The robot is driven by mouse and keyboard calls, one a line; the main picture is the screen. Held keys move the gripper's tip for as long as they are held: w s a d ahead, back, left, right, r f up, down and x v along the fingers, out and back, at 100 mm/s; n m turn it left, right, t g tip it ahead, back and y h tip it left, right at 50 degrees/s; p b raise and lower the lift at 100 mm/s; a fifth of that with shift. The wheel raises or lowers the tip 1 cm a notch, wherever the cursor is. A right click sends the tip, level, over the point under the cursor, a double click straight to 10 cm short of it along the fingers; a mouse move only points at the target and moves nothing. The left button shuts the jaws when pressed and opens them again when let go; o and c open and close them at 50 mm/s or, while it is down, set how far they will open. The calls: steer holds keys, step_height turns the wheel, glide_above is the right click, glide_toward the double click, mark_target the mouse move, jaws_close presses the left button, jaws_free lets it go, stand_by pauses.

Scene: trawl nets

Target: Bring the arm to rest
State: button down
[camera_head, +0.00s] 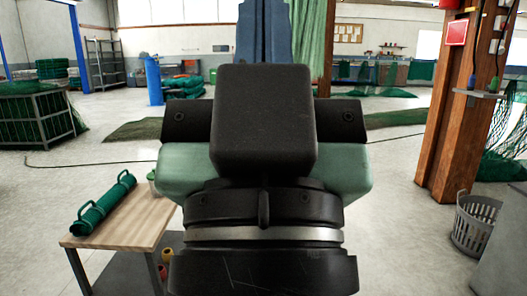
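My gripper (264,125) fills the middle of the head view, seen from behind. Its dark block, pale green housing and black wrist with a silver ring stand close to the camera. Dark parts with screws stick out to the left and right of the block. The fingertips are hidden behind the body, so I cannot see whether they are open or hold anything.
A wooden-topped table (118,226) at the lower left carries a green roll with handles (104,203). A grey basket (475,225) stands by a brown post (452,110) at the right. A cable (95,163) lies on the floor. Open floor shows on both sides.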

step_height(320, 180, up, 31)
steer(key=p, duration=2.8)
steer(key=shift+f, duration=0.2)
steer(key=shift+f, duration=0.1)
